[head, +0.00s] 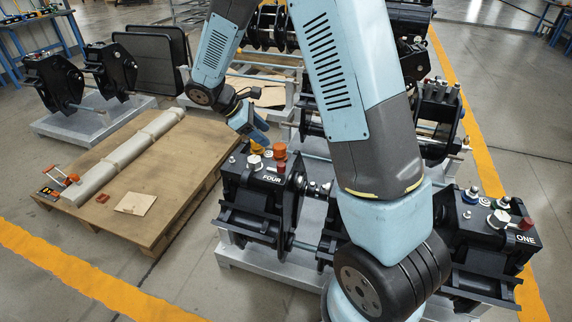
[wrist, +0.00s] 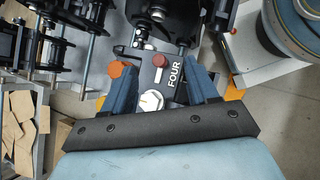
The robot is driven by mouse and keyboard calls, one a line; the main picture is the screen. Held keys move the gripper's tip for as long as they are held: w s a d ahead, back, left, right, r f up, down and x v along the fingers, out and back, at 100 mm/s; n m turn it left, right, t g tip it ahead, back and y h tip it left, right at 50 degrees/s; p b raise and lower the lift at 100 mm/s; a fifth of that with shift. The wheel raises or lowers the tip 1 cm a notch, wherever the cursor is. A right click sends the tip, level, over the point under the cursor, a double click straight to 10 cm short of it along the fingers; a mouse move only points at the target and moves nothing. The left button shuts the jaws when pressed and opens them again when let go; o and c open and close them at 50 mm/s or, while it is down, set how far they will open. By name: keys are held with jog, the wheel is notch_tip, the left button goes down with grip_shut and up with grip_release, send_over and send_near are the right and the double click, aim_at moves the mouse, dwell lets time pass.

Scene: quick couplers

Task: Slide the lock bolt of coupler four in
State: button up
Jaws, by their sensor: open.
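Coupler four (head: 247,187) is a black block with white lettering "FOUR", standing on a pale metal base left of my arm in the head view. Its top also shows in the wrist view (wrist: 182,94). A red round knob (wrist: 160,60) sits at one end of a pale strip beside the lettering; it seems to be the lock bolt's knob. In the head view the red knob (head: 280,167) is small. A white cap (wrist: 151,101) and an orange cap (wrist: 120,70) stand near it. My gripper (head: 256,138) is open above the block, its blue fingers (wrist: 162,70) apart on either side, holding nothing.
Coupler one (head: 490,238) stands at the right, with blue, white and red parts on top. A wooden pallet (head: 190,165) with a long wrapped bar (head: 125,157) lies at the left. More black couplers (head: 110,70) stand behind. Concrete floor with yellow lines surrounds them.

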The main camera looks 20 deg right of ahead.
aim_at(280, 164)
jog(key=w+a+f+n+h, duration=0.1)
jog(key=w+a+f+n, duration=0.15)
jog(key=f, duration=0.35)
jog(key=x, duration=1.3)
jog(key=shift+f, duration=0.4)
jog(key=shift+c, duration=0.2)
grip_shut()
